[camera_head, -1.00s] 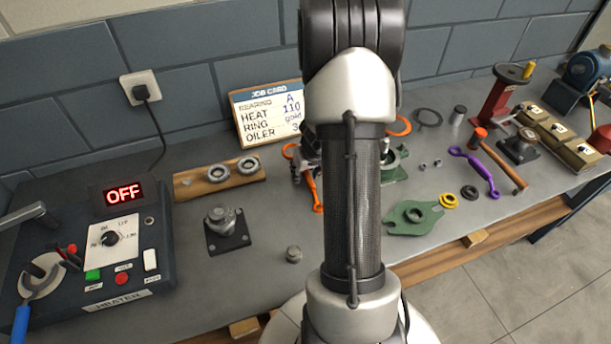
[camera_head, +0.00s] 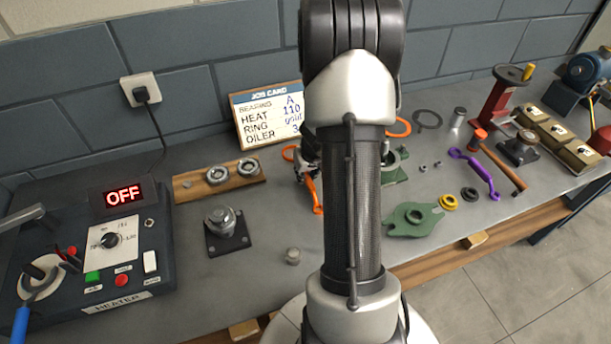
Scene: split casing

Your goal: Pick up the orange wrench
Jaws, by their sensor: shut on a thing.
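The orange wrench (camera_head: 316,197) shows in part just left of my arm, in the middle of the bench. My arm hides some of it. An orange loop (camera_head: 288,153) shows at its upper left, and another orange loop (camera_head: 400,128) shows right of the arm; I cannot tell how these join the wrench. My gripper (camera_head: 304,172) is partly hidden behind my arm and is shut on the orange wrench. I cannot tell whether the wrench is clear of the bench top.
A purple wrench (camera_head: 480,172) and hammer (camera_head: 505,168) lie to the right. A green flanged part (camera_head: 411,219) lies near the front edge. The heater (camera_head: 95,245) is at left. A wooden board with bearings (camera_head: 200,190) and the job card (camera_head: 268,112) stand behind.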

